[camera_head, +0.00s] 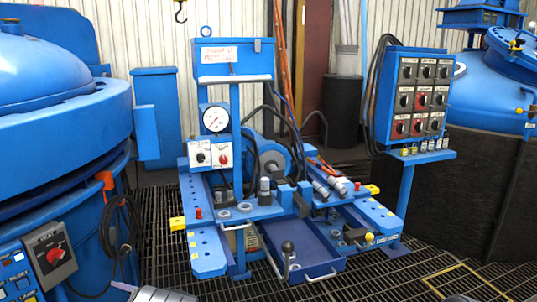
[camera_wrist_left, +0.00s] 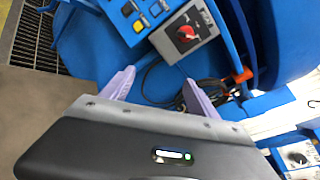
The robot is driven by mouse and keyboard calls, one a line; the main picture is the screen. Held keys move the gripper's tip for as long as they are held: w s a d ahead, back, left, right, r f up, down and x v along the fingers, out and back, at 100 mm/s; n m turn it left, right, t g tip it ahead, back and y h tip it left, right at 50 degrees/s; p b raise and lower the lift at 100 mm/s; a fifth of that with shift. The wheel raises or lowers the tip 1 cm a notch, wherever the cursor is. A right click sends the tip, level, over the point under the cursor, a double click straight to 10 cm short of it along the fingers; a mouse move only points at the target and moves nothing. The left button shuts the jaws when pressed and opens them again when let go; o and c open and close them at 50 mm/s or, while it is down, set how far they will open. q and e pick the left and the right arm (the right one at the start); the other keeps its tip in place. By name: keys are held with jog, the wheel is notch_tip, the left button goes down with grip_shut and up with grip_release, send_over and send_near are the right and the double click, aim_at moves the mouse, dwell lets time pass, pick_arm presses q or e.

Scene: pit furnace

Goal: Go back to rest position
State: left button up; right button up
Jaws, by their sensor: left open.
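My left gripper (camera_wrist_left: 158,88) shows in the left wrist view with its two pale purple fingers spread apart and nothing between them. Beyond the fingers is a blue furnace panel with a grey switch box (camera_wrist_left: 187,32) carrying a red knob. The fingers are apart from the knob. The same switch box (camera_head: 50,258) is at the lower left of the head view. A small grey piece at the bottom edge of the head view may be part of my left arm. My right gripper is in neither view.
A large blue round furnace (camera_head: 60,125) fills the left. A blue pump stand with a pressure gauge (camera_head: 215,118) stands mid-view on a grated floor (camera_head: 158,215). A switch panel (camera_head: 421,98) stands on a post at the right. Dark cables (camera_head: 120,240) hang beside the furnace.

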pick_arm(q)
jog(key=s+d+f+n+g+h, duration=0.2)
jog(key=s+d+f+h, duration=0.35)
jog(key=f, duration=0.55)
jog(key=s+d+f+n+g+h, duration=0.1)
jog(key=s+d+f+g+h, duration=0.2)
jog(key=s+d+f, duration=0.6)
jog(key=s+d+f+n+g+h, duration=0.1)
jog(key=s+d+f+n+h, duration=0.2)
jog(key=s+d+f+h, duration=0.3)
jog(key=s+d+n+h, duration=0.5)
jog(key=s+d+n, duration=0.5)
jog(key=s+d, duration=0.4)
notch_tip(320, 180, up, 21)
jog(key=w+p, duration=0.1)
jog(key=p, duration=2.1)
jog(key=shift+w+d+n+t, duration=0.15)
jog(key=shift+d+n+t, duration=0.15)
jog(key=shift+d+n, duration=0.1)
jog(key=shift+f+y, duration=0.15)
jog(key=shift+y, duration=0.1)
